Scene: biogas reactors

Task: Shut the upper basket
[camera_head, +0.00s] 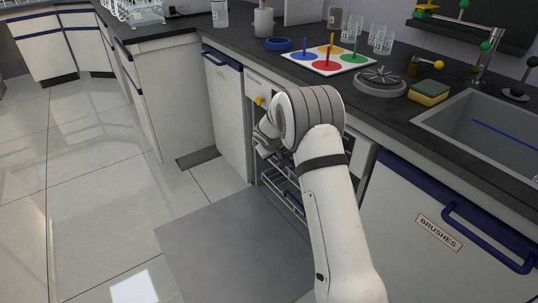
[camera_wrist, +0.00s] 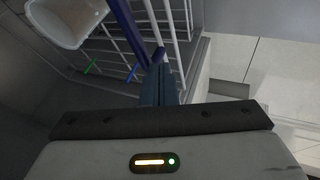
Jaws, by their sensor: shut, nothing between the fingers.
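The upper basket (camera_wrist: 183,28) is a white wire rack with a blue bar (camera_wrist: 125,25) along it, filling the top of the wrist view. In the head view it is mostly hidden behind my arm. My gripper (camera_wrist: 158,75) is shut, with nothing between the fingers. Its tips are at the basket's front wires and the end of the blue bar; I cannot tell whether they touch. In the head view my gripper (camera_head: 265,143) is at the opening of the washer, whose grey door (camera_head: 225,245) is folded down.
A white bowl-like item (camera_wrist: 68,20) and thin green and blue pieces are in the rack area. A lower wire rack (camera_head: 283,197) shows below my arm. A "BRUSHES" cabinet (camera_head: 415,230) is to the right, and open floor (camera_head: 95,190) to the left.

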